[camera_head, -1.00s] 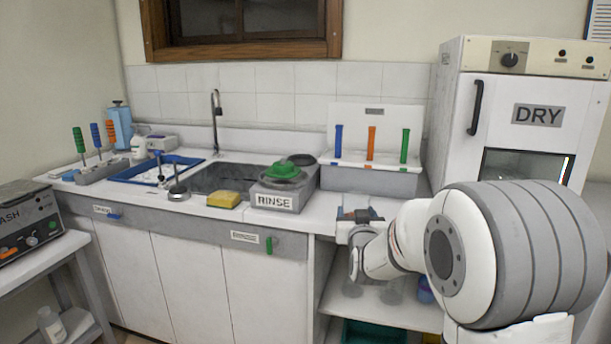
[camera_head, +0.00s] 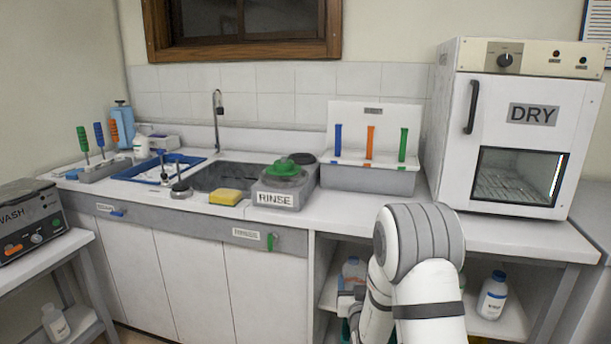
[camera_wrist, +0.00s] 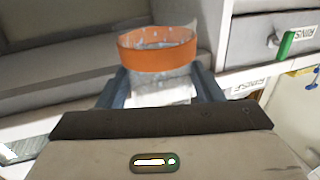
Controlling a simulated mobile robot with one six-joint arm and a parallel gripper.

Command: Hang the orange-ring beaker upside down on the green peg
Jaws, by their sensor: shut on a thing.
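The orange-ring beaker (camera_wrist: 158,50) is clear with a broad orange band. In the wrist view it sits between the two blue-grey fingers of my gripper (camera_wrist: 160,88), which is shut on it. Which end is its mouth is unclear. In the head view my gripper (camera_head: 350,306) is low in front of the open shelf, below the counter top; the beaker cannot be made out there. The green peg (camera_head: 403,145) stands at the right end of the white rack (camera_head: 368,180) at the back of the counter. My gripper is well below and in front of it.
A blue peg (camera_head: 338,140) and an orange peg (camera_head: 370,143) stand left of the green one. The rinse unit (camera_head: 279,195) is left of the rack, and the drying oven (camera_head: 523,130) right. A bottle (camera_head: 491,296) stands on the shelf. The counter before the rack is clear.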

